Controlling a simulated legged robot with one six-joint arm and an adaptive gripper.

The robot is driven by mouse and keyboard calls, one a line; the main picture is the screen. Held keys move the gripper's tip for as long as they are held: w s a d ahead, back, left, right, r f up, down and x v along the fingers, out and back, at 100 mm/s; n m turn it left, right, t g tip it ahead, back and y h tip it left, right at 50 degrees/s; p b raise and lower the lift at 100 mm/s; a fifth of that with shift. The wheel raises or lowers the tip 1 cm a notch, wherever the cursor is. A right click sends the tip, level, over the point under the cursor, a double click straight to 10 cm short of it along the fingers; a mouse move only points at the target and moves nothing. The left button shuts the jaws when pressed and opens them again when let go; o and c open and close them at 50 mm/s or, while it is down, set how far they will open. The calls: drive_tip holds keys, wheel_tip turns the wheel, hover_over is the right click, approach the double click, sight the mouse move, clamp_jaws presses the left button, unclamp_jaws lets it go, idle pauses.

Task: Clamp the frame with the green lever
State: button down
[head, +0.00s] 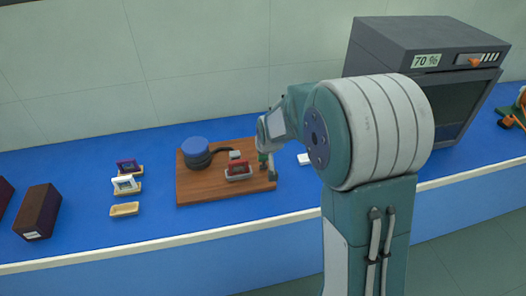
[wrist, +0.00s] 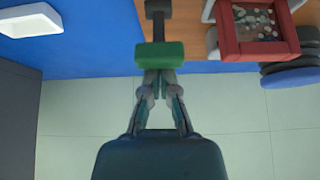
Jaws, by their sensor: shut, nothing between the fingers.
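The green lever (wrist: 160,54) is a green block on a dark arm in the wrist view. In the head view the green lever (head: 263,158) is at the right side of the wooden board (head: 200,187), partly covered by my gripper. My gripper (wrist: 160,82) is shut and empty, with its fingertips right against or just short of the green block; I cannot tell if they touch. The red frame (head: 238,168) stands in a pale holder (head: 238,177) on the board, left of the lever. The red frame (wrist: 258,48) shows at the upper right in the wrist view.
A blue-topped round device (head: 195,150) stands on the board's left. Small trays (head: 125,209) and dark boxes (head: 38,211) lie farther left on the blue bench (head: 80,165). A grey oven-like box (head: 420,50) stands right of my arm. A white dish (head: 305,159) lies right of the board.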

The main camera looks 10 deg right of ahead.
drive_tip(key=shift+s, duration=0.6)
drive_tip(key=shift+w, duration=0.1)
drive_tip(key=shift+r, duration=0.75)
drive_tip(key=shift+r, duration=0.1)
